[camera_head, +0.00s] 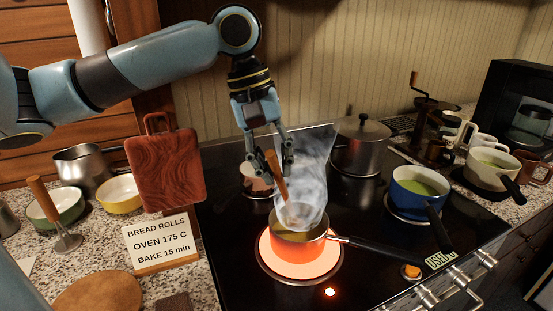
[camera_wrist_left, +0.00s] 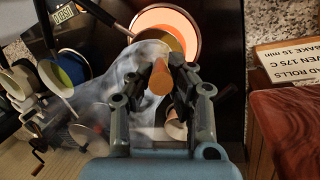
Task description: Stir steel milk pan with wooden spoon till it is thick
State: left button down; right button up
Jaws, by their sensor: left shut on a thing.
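The milk pan (camera_head: 297,246) stands on a glowing orange burner (camera_head: 265,255) and its side shines orange. Its dark handle (camera_head: 385,251) points right. Yellowish liquid shows inside, and pale steam rises from it. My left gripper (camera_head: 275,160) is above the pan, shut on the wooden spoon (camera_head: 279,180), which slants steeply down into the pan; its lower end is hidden. In the left wrist view the spoon's handle end (camera_wrist_left: 159,77) sits between the fingers, with the glowing burner (camera_wrist_left: 188,27) beyond. My right gripper is not in view.
A lidded pot (camera_head: 360,147) stands behind right on the hob. A recipe sign (camera_head: 160,238) and a red board (camera_head: 163,170) are at left.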

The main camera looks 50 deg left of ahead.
aim_at(270, 150)
pick_arm(q)
jog(key=shift+s+d+r+p, duration=0.1)
jog(key=shift+s+r+p, duration=0.15)
jog(key=shift+r+p, duration=0.55)
jog(key=shift+s+d+r+p, duration=0.1)
jog(key=shift+s+r+p, duration=0.15)
jog(key=shift+r+p, duration=0.5)
jog(key=shift+s+r+p, duration=0.25)
jog(key=shift+r+p, duration=0.25)
jog(key=shift+p, duration=0.5)
jog(key=shift+s+r, duration=0.1)
jog(key=shift+r, duration=0.05)
jog(key=shift+s+d+r, duration=0.1)
jog(key=shift+s+r, duration=0.1)
jog(key=shift+r, duration=0.25)
jog(key=shift+s+d+r, duration=0.1)
jog(key=shift+s+r, duration=0.1)
jog(key=shift+r, duration=0.2)
jog(key=shift+a+r, duration=0.1)
jog(key=shift+r, duration=2.4)
